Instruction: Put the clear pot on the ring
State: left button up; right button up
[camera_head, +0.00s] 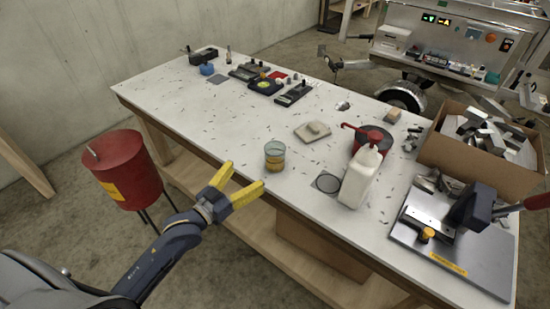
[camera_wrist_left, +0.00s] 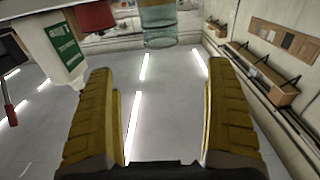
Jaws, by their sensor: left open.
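The clear pot (camera_head: 275,153) stands upright on the white bench near its front edge, with amber contents low inside. The ring (camera_head: 327,183) is a dark circle on a grey square on the bench top, to the right of the pot. My left gripper (camera_head: 245,177) has yellow fingers spread apart and empty, in front and to the left of the pot, apart from it. In the left wrist view the pot (camera_wrist_left: 158,24) shows at the top, beyond the gap between the open fingers (camera_wrist_left: 158,75). My right gripper is not in view.
A white bottle (camera_head: 360,179) stands just right of the ring, with a red-handled dark round item (camera_head: 373,138) behind it. A metal plate with a tool (camera_head: 450,246) and a cardboard box (camera_head: 462,156) fill the right end.

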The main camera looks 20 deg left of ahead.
aim_at(275, 148)
pick_arm(q)
jog(key=x, duration=1.5)
jog(key=shift+f, duration=0.1)
jog(key=shift+c, duration=0.4)
jog(key=c, duration=1.4)
jog(key=shift+r, duration=0.2)
